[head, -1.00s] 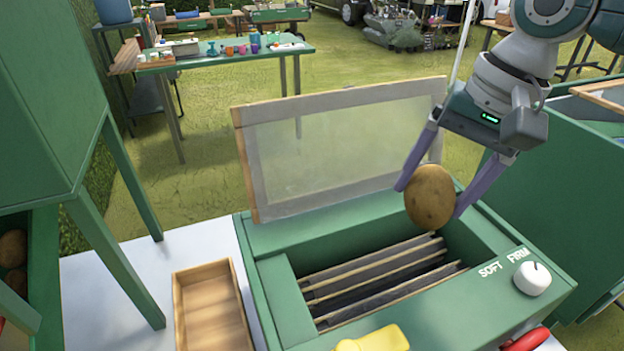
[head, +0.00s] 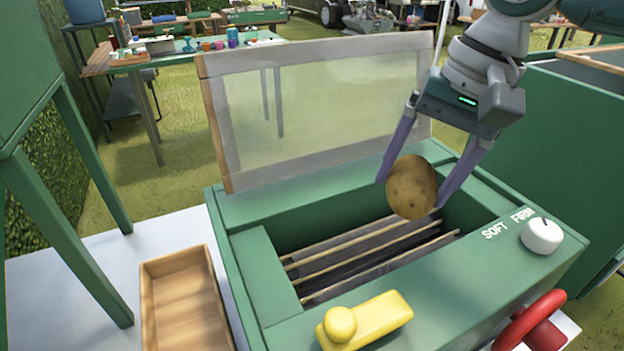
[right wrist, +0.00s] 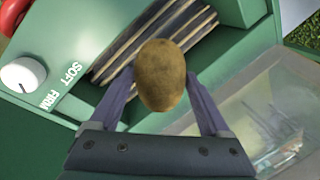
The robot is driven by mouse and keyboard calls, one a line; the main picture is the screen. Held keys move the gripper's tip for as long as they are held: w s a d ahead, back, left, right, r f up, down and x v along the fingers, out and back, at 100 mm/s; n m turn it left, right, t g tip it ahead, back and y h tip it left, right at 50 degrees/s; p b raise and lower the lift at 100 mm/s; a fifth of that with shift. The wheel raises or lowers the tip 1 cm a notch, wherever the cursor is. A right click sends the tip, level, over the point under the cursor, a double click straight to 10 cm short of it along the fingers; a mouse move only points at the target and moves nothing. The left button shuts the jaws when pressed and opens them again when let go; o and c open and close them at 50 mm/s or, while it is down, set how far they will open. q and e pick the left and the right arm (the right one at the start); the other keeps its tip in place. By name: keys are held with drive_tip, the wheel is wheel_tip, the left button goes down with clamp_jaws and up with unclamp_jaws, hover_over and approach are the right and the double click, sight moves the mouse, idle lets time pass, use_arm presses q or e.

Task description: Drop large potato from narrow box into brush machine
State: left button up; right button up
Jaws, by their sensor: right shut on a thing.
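A large brown potato (head: 412,187) is held between the two purple fingers of my right gripper (head: 428,185). It hangs over the right part of the brush machine's opening. The green brush machine (head: 240,278) has its clear lid (head: 320,112) raised, and slatted brushes (head: 365,250) show inside. In the right wrist view the potato (right wrist: 161,75) sits between the fingers above the slats (right wrist: 115,55). The narrow wooden box (head: 185,305) at the left of the machine looks empty. My left gripper is not in view.
The machine's front carries a yellow handle (head: 365,320), a white SOFT/FIRM knob (head: 541,236) and a red wheel (head: 528,322). A green stand (head: 75,190) is at the left. The raised lid stands behind the opening.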

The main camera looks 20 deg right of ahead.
drive_tip(key=o, duration=1.5)
drive_tip(key=shift+c, duration=0.2)
drive_tip(key=shift+r, duration=0.1)
drive_tip(key=v, duration=1)
drive_tip(key=shift+p, duration=0.35)
